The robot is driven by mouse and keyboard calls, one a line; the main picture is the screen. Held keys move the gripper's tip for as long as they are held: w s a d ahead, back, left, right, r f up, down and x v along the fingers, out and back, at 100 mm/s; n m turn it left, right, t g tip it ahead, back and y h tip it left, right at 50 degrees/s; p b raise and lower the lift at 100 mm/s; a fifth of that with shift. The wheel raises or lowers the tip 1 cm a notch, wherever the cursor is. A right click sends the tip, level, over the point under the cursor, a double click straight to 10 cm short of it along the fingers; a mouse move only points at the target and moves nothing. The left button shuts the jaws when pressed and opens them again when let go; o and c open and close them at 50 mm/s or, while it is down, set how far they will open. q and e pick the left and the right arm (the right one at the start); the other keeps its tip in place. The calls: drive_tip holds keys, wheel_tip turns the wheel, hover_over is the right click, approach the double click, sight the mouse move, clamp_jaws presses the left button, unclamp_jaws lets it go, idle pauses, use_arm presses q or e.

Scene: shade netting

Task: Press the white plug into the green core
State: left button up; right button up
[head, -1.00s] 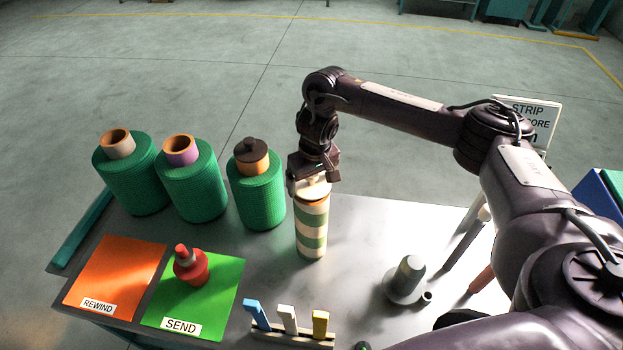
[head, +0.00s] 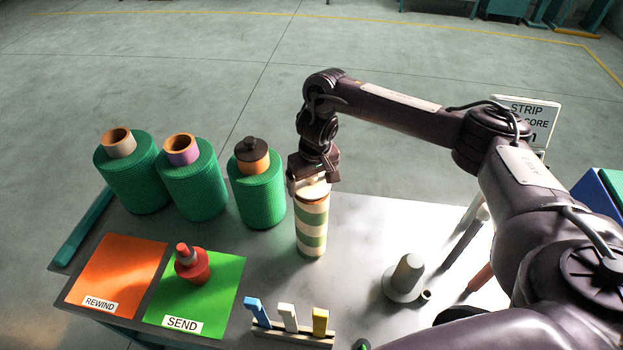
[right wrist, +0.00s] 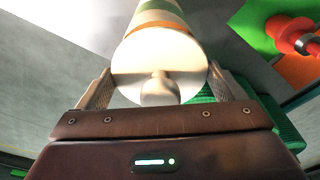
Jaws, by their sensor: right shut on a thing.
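The green core (head: 311,225) is a cream tube with green stripes, standing upright on the table; its striped side also shows in the right wrist view (right wrist: 158,14). The white plug (right wrist: 150,62) is a round disc with a knob facing my right wrist camera. In the head view the plug (head: 317,190) is at the core's top, lined up with it. My right gripper (head: 311,181) points down over the core, its fingers on either side of the plug, shut on it. How deep the plug sits is hard to tell. My left gripper is not in view.
Several green netting rolls (head: 193,185) stand left of the core. A red plug (head: 191,266) stands on the green SEND mat (head: 222,285), beside the orange REWIND mat (head: 115,270). A rack of coloured tags (head: 290,337) is in front; a grey cone (head: 407,275) stands right.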

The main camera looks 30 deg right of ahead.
drive_tip(key=shift+f, duration=0.2)
drive_tip(key=shift+f+p, duration=0.35)
drive_tip(key=shift+f, duration=0.2)
idle(0.9)
drive_tip(key=shift+p, duration=0.45)
idle(0.6)
drive_tip(key=o, duration=0.7)
drive_tip(key=shift+r+p, duration=0.4)
drive_tip(key=shift+r, duration=3.1)
